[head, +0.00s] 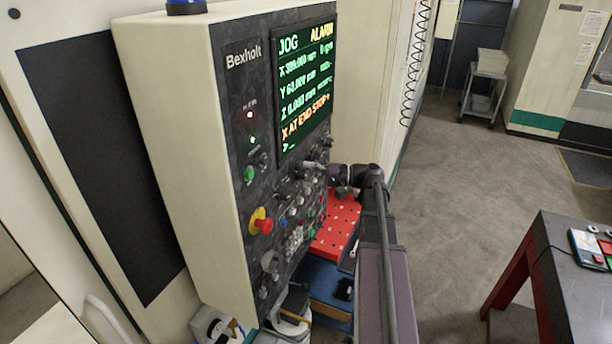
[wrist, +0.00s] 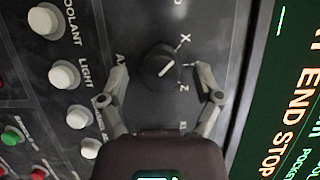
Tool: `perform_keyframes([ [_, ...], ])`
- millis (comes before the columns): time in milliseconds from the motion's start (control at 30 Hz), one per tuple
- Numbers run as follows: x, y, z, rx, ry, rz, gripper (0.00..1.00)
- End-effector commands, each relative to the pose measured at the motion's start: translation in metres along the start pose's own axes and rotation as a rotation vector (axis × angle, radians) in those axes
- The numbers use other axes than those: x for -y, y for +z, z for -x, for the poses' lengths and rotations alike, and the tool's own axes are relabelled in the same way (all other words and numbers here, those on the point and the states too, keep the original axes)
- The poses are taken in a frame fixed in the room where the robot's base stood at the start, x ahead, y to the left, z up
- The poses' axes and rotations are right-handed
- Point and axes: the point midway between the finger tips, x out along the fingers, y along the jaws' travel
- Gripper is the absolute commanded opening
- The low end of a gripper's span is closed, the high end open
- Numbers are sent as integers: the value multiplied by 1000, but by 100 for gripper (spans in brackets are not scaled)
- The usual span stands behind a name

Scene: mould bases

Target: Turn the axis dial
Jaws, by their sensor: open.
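The axis dial (wrist: 160,66) is a round black knob with a short white pointer line on the dark panel. Letters X and Z show to its right in the wrist view; other marks are partly hidden by the fingers. The pointer slants, and I cannot tell which letter it marks. My gripper (wrist: 159,70) is open, with one finger to each side of the dial and gaps between. In the head view my arm reaches to the right side of the machine's control panel (head: 255,105), where the dial cannot be made out.
White buttons (wrist: 62,76) labelled COOLANT and LIGHT are left of the left finger. The screen (head: 304,85) reads JOG, ALARM and X AT END STOP. A red emergency button (head: 262,224) sits lower on the panel. A red perforated plate (head: 338,225) lies beside it.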

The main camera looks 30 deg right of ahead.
Motion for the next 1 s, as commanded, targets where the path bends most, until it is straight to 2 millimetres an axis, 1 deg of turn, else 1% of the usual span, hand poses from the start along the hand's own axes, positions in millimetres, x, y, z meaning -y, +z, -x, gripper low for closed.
perform_keyframes([
  [167,0,0,13,-1,0,0,83],
  [267,0,0,24,-2,0,0,83],
  [700,0,0,88,-3,0,0,83],
  [800,0,0,100,-2,0,0,83],
  [1000,0,0,114,0,0,0,83],
])
